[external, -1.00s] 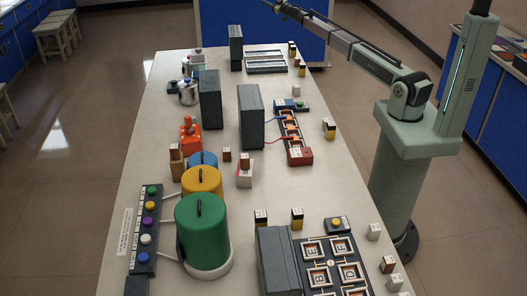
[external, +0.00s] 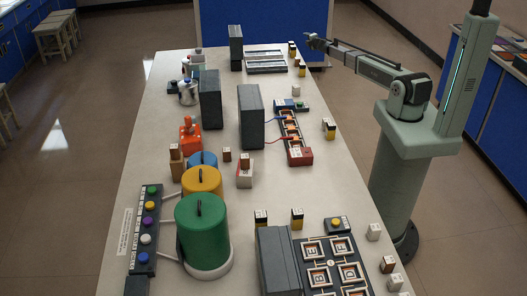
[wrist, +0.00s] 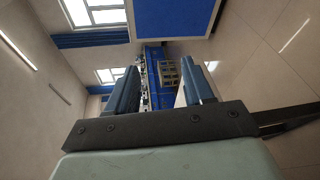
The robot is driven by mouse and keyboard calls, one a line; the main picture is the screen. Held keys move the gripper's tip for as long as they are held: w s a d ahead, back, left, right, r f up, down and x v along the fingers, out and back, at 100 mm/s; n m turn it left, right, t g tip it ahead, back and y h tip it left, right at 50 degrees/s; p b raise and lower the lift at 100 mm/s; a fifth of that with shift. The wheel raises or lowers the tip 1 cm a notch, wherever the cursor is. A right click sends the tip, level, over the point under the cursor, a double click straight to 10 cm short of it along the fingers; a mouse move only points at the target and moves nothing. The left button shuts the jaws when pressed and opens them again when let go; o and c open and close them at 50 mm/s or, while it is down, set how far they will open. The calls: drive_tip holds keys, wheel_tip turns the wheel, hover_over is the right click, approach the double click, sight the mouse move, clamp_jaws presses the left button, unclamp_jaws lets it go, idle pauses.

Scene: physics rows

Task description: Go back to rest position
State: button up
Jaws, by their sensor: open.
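My gripper (external: 312,42) is at the end of my arm, near the far right end of the long white table, above table height. In the wrist view my gripper (wrist: 160,92) has its two dark fingers spread wide apart, with nothing between them. It is open and empty, and it touches nothing that I can see.
The white table (external: 150,120) carries dark upright panels (external: 251,117), a green cylinder (external: 203,235), a yellow cylinder (external: 202,183), a button strip (external: 147,225) and several small blocks. A blue partition (external: 235,20) stands behind the table's far end.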

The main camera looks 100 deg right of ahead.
drive_tip(key=s+a+f+n+g+y, duration=0.1)
drive_tip(key=s+a+f+n+g, duration=0.2)
drive_tip(key=f, duration=0.4)
drive_tip(key=s+a+f+n+g+y, duration=0.1)
drive_tip(key=s+a+f+n, duration=0.15)
drive_tip(key=a+f, duration=0.3)
drive_tip(key=w+a+f+g+y, duration=0.2)
drive_tip(key=w+a+f+y, duration=0.15)
drive_tip(key=a+f, duration=1)
drive_tip(key=w+a+f+g+y, duration=0.2)
drive_tip(key=w+a+f+y, duration=0.15)
drive_tip(key=a+f, duration=1)
drive_tip(key=s+a+f+m+g+y, duration=0.1)
drive_tip(key=a+m+y, duration=0.1)
drive_tip(key=a, duration=1.6)
drive_tip(key=s+a+f+m+g+y, duration=0.1)
drive_tip(key=a+m, duration=0.4)
drive_tip(key=a, duration=1.2)
drive_tip(key=s+a+f+m+g+y, duration=0.1)
drive_tip(key=s+a+m+y, duration=0.2)
drive_tip(key=a, duration=1.5)
drive_tip(key=shift+s+a+f, duration=0.25)
drive_tip(key=shift+a+f, duration=0.1)
drive_tip(key=shift+f, duration=0.05)
